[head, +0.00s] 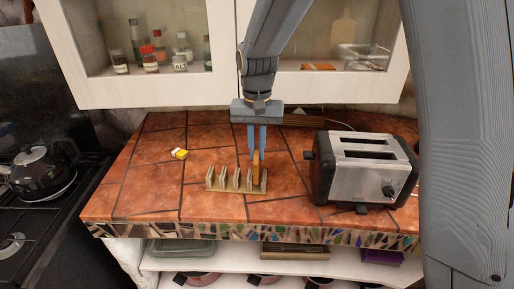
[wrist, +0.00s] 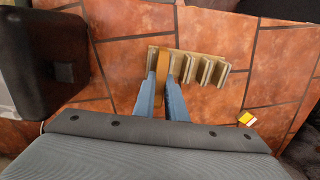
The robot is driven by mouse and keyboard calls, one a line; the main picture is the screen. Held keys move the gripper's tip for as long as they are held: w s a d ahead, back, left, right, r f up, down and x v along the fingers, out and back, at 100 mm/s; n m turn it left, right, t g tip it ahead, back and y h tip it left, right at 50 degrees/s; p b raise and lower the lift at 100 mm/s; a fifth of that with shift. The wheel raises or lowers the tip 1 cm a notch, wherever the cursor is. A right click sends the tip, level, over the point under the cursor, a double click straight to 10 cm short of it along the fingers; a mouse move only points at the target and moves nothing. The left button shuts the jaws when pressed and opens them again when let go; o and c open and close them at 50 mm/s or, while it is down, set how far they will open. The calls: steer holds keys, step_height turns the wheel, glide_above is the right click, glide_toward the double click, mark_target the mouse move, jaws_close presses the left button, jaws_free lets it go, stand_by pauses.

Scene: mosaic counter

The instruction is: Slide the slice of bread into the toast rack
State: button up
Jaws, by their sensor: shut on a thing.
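The toast rack (head: 227,187) is a pale tan base with several upright dividers, standing on the tiled counter. It also shows in the wrist view (wrist: 205,68). My gripper (head: 257,154) points down over the rack's right end in the head view. It is shut on the slice of bread (head: 256,166), a brown upright slab seen edge-on. In the wrist view the bread (wrist: 162,66) lies between my two blue fingers, at the rack's left end and roughly in line with the dividers. The bread overlaps the rack's end slot in both views. I cannot tell whether it touches the base.
A silver and black toaster (head: 365,170) stands right of the rack, close to my gripper. A small yellow and white box (head: 179,153) lies on the counter (head: 150,195) to the left. White cabinets (head: 225,90) hang above. A kettle (head: 38,170) sits on the stove.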

steer(key=shift+f+b, duration=0.45)
steer(key=shift+f, duration=0.7)
steer(key=o, duration=0.5)
stand_by(0.4)
steer(key=o, duration=0.5)
steer(key=shift+o, duration=0.2)
steer(key=shift+r+b, duration=1)
steer(key=shift+r, duration=2.95)
